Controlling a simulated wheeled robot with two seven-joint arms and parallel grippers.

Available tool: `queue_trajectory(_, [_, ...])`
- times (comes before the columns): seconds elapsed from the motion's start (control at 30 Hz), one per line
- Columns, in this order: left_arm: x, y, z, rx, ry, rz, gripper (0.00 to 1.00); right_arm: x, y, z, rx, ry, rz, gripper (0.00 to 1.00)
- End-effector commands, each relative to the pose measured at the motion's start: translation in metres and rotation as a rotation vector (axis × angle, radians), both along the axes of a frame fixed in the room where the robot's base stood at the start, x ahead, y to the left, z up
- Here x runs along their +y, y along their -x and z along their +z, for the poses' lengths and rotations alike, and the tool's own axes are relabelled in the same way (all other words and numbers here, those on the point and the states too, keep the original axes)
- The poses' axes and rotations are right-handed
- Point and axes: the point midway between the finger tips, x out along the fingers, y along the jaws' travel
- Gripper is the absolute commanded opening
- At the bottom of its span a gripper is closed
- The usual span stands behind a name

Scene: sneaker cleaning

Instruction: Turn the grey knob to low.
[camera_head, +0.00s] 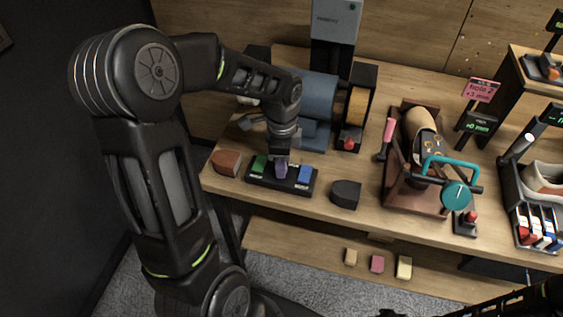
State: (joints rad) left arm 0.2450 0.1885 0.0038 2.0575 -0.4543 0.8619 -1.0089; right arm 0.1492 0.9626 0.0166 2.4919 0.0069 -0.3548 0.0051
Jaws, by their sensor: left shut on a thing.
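My left gripper (281,165) points down at a black holder (265,182) on the front left of the bench. It is shut on a purple-grey block (281,170) between a green block (259,165) and a blue block (304,175). The fingertips are small here, and I cannot tell whether the block is seated or lifted. I cannot make out a grey knob for certain. A small grey metallic part (249,121) lies left of my wrist, partly hidden. Of my right arm, only dark parts show at the bottom right edge; its jaws cannot be made out.
A clamp stand (415,195) is to the right. Small blocks lie on the lower shelf (310,252).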

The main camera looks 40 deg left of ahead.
Motion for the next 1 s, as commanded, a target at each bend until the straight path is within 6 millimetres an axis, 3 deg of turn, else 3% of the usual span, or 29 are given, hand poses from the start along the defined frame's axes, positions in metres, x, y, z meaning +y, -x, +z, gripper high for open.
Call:
queue_trajectory(0.57, [0.0,0.0,0.0,-0.001,0.0,0.043,0.0,0.0,0.0,-0.002,-0.001,-0.001,0.0,0.36])
queue_trajectory(1.0, [0.0,-0.001,-0.001,-0.002,-0.001,0.319,0.0,0.001,-0.002,-0.015,-0.006,-0.004,0.001,0.36])
